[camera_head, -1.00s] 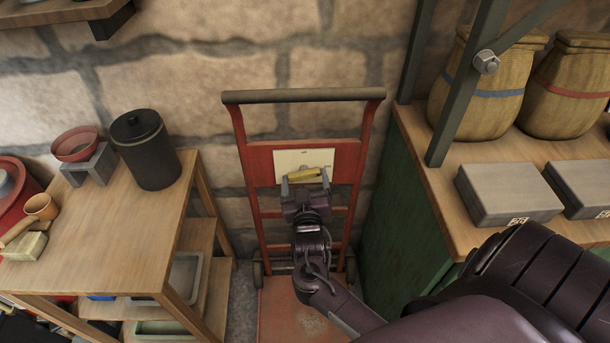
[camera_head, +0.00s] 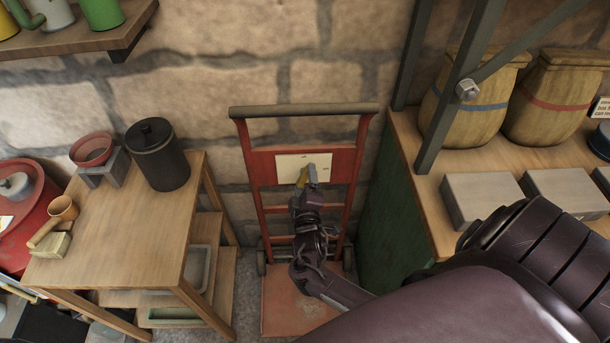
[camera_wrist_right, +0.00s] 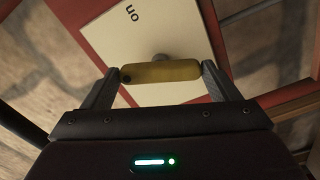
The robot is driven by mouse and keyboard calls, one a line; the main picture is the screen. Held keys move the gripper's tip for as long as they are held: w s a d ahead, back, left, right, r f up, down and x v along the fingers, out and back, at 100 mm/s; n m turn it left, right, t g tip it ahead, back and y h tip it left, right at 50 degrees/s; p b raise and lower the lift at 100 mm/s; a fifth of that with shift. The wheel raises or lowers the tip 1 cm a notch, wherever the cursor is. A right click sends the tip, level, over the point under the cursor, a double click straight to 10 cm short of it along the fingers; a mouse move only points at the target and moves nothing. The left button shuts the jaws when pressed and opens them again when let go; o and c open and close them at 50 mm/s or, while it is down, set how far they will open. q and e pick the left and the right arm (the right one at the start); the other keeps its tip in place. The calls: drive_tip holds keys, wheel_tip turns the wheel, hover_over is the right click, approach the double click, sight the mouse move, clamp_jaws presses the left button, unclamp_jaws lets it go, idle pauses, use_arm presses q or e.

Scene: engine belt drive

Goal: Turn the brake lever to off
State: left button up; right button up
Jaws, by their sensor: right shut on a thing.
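The brake lever (camera_head: 301,179) is a short yellow bar on a cream plate (camera_head: 289,168) fixed to the red hand truck (camera_head: 262,167). In the head view it stands steeply tilted and is partly covered by my gripper. My right gripper (camera_head: 307,177) is shut on the lever. In the right wrist view the lever (camera_wrist_right: 160,72) lies across between the two fingers (camera_wrist_right: 162,76), one at each end, with a grey pivot behind it. The plate (camera_wrist_right: 140,32) bears the word "on", seen upside down; no "off" mark is legible. My left gripper is not in view.
A wooden table (camera_head: 122,235) with a dark lidded pot (camera_head: 157,155) stands to the left. A green cabinet (camera_head: 392,215) with a wooden top, sacks and grey boxes stands to the right. The stone wall (camera_head: 215,85) is close behind the hand truck.

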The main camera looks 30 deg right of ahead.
drive_tip(key=shift+n+p, duration=1.05)
drive_tip(key=shift+n, duration=1.15)
drive_tip(key=o, duration=0.9)
drive_tip(key=v, duration=0.7)
drive_tip(key=shift+s+a, duration=0.2)
drive_tip(key=shift+s, duration=0.15)
